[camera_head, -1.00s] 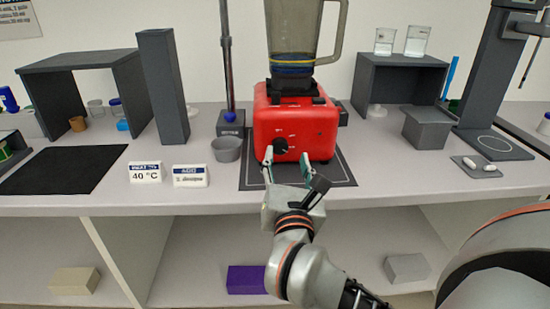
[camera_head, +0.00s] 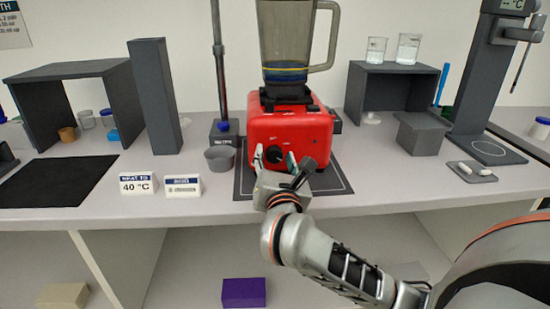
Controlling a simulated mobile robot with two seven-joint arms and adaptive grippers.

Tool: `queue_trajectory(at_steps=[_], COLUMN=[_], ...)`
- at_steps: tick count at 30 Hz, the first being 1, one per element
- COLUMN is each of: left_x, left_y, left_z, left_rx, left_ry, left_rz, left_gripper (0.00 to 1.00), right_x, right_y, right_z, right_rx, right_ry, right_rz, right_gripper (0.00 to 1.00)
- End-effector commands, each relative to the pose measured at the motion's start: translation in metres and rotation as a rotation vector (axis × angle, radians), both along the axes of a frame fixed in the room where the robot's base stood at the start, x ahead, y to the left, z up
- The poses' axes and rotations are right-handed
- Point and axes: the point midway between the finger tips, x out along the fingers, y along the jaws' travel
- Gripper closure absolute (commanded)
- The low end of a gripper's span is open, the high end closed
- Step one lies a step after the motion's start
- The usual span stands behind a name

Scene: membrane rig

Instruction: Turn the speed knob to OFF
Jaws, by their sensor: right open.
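The speed knob (camera_head: 273,155) is a black round dial on the front of the red blender base (camera_head: 308,130). Its exact setting is too small to read. My right gripper (camera_head: 274,158) is open at the front of the blender, with one finger on each side of the knob. I cannot tell whether the fingers touch it. The clear blender jug (camera_head: 287,35) stands on the base, with dark blue liquid low inside. My left gripper is not in view.
The blender stands on a dark mat (camera_head: 325,180). A small grey cup (camera_head: 220,158) and a stand pole (camera_head: 217,70) are to its left. Two white label cards (camera_head: 138,184) stand near the front edge. A grey box (camera_head: 422,134) and a tray with white pieces (camera_head: 472,171) are to the right.

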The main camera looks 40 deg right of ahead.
Motion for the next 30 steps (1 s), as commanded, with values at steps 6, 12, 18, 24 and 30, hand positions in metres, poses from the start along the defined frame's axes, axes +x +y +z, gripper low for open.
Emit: queue_trajectory(at_steps=[6,12,18,24,30], left_x=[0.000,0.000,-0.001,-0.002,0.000], left_y=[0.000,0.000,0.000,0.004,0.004], left_z=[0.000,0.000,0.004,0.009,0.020], left_rx=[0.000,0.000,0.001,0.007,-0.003], left_ry=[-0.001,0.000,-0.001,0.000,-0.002], left_rz=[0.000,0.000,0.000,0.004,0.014], left_gripper=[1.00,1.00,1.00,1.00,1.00], right_x=[0.000,0.000,-0.001,-0.001,-0.001], right_y=[0.000,0.000,0.000,0.000,0.001], right_z=[0.000,0.000,0.002,0.005,0.008], right_rx=[0.000,-0.002,-0.029,-0.114,-0.255], right_ry=[0.000,0.001,0.016,0.067,0.152], right_rz=[0.000,0.000,-0.001,-0.001,-0.002], right_gripper=[0.86,0.93,0.93,0.93,0.93])
